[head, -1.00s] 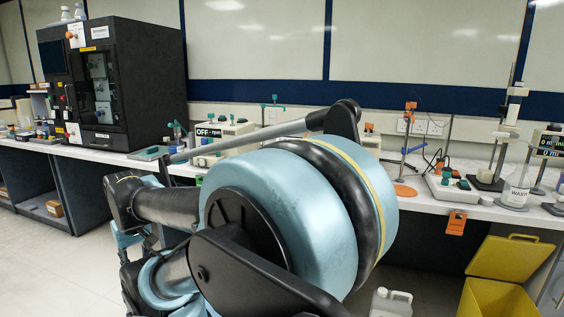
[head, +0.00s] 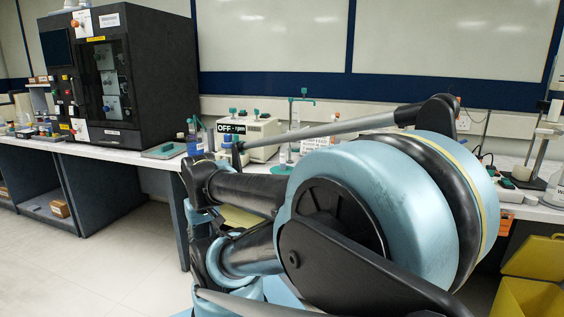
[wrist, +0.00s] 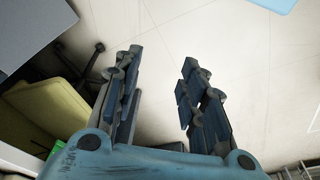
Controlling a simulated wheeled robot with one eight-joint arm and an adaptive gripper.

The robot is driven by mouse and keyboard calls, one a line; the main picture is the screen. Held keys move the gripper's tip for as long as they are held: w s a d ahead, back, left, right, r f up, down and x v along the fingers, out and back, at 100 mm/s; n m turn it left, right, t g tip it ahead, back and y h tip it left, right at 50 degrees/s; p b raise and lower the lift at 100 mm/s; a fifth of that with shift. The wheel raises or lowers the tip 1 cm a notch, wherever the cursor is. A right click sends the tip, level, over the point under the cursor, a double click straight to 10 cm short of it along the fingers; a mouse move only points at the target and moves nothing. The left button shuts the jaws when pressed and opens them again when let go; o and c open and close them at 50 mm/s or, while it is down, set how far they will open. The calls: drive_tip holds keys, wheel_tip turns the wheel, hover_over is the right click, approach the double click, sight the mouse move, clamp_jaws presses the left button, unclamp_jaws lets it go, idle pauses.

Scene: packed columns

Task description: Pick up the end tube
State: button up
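My gripper (wrist: 157,92) shows in the wrist view with its two dark fingers apart and nothing between them. It points at the pale floor. In the head view my arm's large blue joint fills the middle and right, and the gripper's fingers cannot be made out there. I cannot pick out the end tube in either view. Small bottles and tubes stand on the bench near the OFF-display instrument (head: 247,136), too small to tell apart.
A white bench (head: 110,150) runs along the wall. A black cabinet machine (head: 122,80) stands on it at left. A yellow bin (head: 530,295) stands on the floor at right. In the wrist view a yellow-green seat-like object (wrist: 45,115) is at left. Open floor (head: 110,250) lies at front left.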

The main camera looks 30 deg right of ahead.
drive_tip(key=w+d+r+m+t+y, duration=0.1)
drive_tip(key=w+r+m+y, duration=0.15)
drive_tip(key=w+m, duration=0.3)
drive_tip(key=w+d+r+m+y, duration=0.2)
drive_tip(key=w+r+m, duration=0.1)
drive_tip(key=w+m, duration=0.25)
drive_tip(key=w+d+r+m+t+y, duration=0.2)
drive_tip(key=w+d+r+m+t, duration=0.15)
drive_tip(key=w+d+m, duration=0.6)
drive_tip(key=m+t+h, duration=0.4)
drive_tip(key=m+t, duration=0.7)
drive_tip(key=m, duration=0.3)
approach(285, 159)
drive_tip(key=w, duration=0.4)
drive_tip(key=shift+w+a, duration=0.2)
drive_tip(key=shift+a, duration=0.2)
drive_tip(key=shift+w+a+f, duration=0.1)
drive_tip(key=shift+w+a, duration=0.05)
drive_tip(key=shift+w, duration=1.25)
drive_tip(key=shift+w+a, duration=0.15)
drive_tip(key=shift+w, duration=1.2)
clamp_jaws()
